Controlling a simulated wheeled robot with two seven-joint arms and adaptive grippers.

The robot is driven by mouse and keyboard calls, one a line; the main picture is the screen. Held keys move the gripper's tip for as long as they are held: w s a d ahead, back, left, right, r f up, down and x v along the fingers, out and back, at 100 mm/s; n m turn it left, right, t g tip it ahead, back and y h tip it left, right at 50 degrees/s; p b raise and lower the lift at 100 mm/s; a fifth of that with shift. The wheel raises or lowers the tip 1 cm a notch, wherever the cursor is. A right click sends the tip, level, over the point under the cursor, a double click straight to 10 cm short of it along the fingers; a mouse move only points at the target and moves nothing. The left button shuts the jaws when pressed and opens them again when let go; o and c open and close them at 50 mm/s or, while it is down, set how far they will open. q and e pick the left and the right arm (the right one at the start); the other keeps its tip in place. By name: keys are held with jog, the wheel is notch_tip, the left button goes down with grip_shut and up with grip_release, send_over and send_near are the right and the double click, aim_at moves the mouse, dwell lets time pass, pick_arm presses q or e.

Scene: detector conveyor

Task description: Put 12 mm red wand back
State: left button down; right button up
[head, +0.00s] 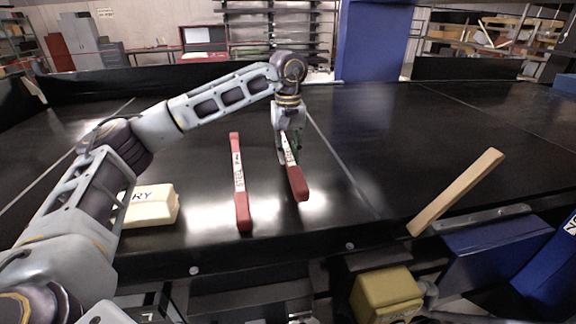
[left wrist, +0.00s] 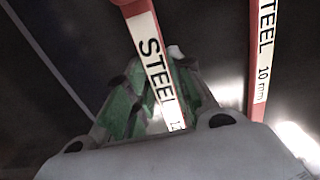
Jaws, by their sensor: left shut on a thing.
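My left gripper (head: 290,150) is shut around the middle of a red wand with a white label (head: 297,182), over the black conveyor belt. In the left wrist view the held wand (left wrist: 152,65) reads "STEEL" and a size that starts with 1, the rest hidden by the gripper (left wrist: 150,105). I cannot tell whether the wand touches the belt. A second red wand (head: 243,210), marked "STEEL 10 mm" in the left wrist view (left wrist: 262,60), lies to its left on the belt, apart from it. My right gripper is not in view.
A cream block with dark lettering (head: 155,208) sits on the belt at left, near my left arm. A wooden stick (head: 455,195) slants up at the belt's right front edge. A yellow block (head: 385,297) is below the front edge.

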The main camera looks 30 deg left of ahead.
pick_arm(q)
notch_tip(320, 180, down, 4)
jog(key=shift+f+p, duration=0.15)
jog(key=shift+p, duration=0.35)
jog(key=shift+f, duration=0.25)
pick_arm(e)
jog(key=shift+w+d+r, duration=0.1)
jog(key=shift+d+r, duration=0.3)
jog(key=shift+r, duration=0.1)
pick_arm(q)
jog(key=shift+f, duration=0.15)
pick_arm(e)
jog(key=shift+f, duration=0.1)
pick_arm(q)
jog(key=c, duration=1.3)
grip_release()
jog(key=shift+o, duration=0.2)
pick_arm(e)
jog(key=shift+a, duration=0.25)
pick_arm(q)
jog(key=shift+r, duration=0.2)
notch_tip(320, 180, up, 11)
jog(key=shift+f+b, duration=0.15)
jog(key=shift+b, duration=0.65)
jog(key=shift+r, duration=0.6)
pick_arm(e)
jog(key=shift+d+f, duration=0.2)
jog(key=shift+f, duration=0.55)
